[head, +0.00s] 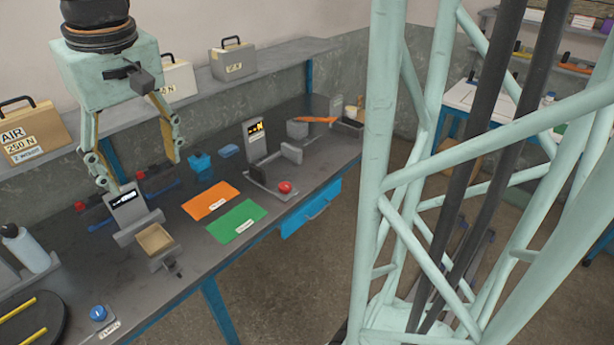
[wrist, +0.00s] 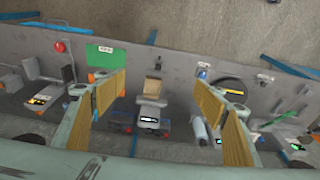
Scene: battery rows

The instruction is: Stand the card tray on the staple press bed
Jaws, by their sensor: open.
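A small tan open-topped tray (head: 155,240), which looks like the card tray, sits at the front of a grey bench device with a lit display (head: 125,198). It also shows in the wrist view (wrist: 153,87). A second grey device with an upright display (head: 257,138), a flat bed with grey blocks (head: 272,177) and a red button stands further right along the bench. I cannot read which device is the staple press. My gripper (head: 143,173) is open and empty, high above the bench, fingers pointing down. In the wrist view, the tray lies between its spread fingers.
An orange mat (head: 210,201) and a green mat (head: 237,221) lie flat between the devices. A bottle (head: 27,249) and a dark round base (head: 30,318) are at left. Cases (head: 233,60) stand on the shelf behind. My column fills the head view's right side.

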